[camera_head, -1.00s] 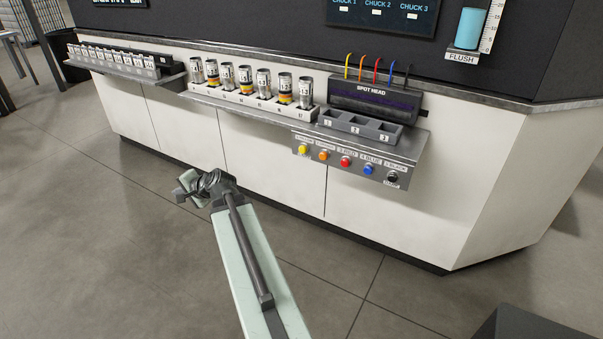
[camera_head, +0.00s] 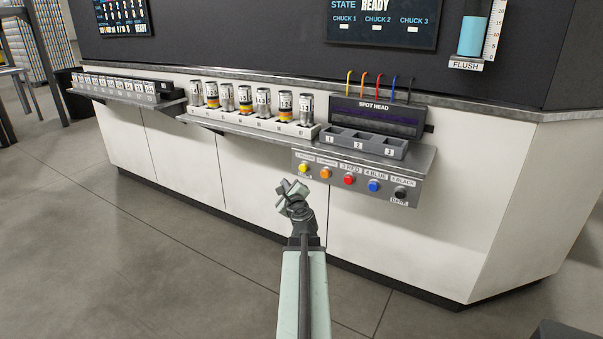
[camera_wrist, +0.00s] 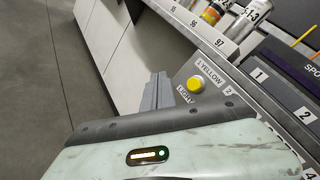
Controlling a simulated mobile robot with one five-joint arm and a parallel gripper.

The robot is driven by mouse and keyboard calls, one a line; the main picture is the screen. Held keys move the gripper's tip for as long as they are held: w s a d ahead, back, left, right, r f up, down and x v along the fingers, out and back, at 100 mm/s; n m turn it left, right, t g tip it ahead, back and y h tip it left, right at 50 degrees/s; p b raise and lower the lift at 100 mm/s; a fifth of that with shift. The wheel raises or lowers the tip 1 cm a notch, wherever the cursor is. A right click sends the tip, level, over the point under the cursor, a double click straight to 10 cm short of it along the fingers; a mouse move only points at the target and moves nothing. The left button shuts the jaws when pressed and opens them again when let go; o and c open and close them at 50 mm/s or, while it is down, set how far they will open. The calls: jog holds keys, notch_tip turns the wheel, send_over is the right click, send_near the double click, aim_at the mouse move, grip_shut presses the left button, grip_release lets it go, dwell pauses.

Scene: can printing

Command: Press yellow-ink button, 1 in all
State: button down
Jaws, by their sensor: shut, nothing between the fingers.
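The yellow-ink button (camera_head: 303,168) is the leftmost of the coloured buttons on the sloped grey panel (camera_head: 420,180) below the spot head. It also shows in the wrist view (camera_wrist: 196,84), beside a label reading "1 YELLOW". My gripper (camera_head: 290,190) is shut and empty, in front of the panel's left end and a little below the yellow button in the head view. In the wrist view my gripper (camera_wrist: 158,90) points up, to the left of the yellow button. A gap shows between them there.
Orange (camera_head: 326,173), red (camera_head: 349,180), blue (camera_head: 373,186) and black (camera_head: 400,193) buttons sit in a row to the right. Above the panel is a tray (camera_head: 365,145) with three numbered slots. A rack (camera_head: 250,122) of printed cans stands to the left. The floor in front is clear.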

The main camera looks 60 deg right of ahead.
aim_at(300, 169)
jog(key=shift+d, duration=0.15)
jog(key=d, duration=0.8)
jog(key=shift+d, duration=0.25)
dwell(1.7)
jog(key=shift+d, duration=0.45)
jog(key=shift+d, duration=0.9)
dwell(0.7)
jog(key=shift+a, duration=1.35)
jog(key=shift+a, duration=0.1)
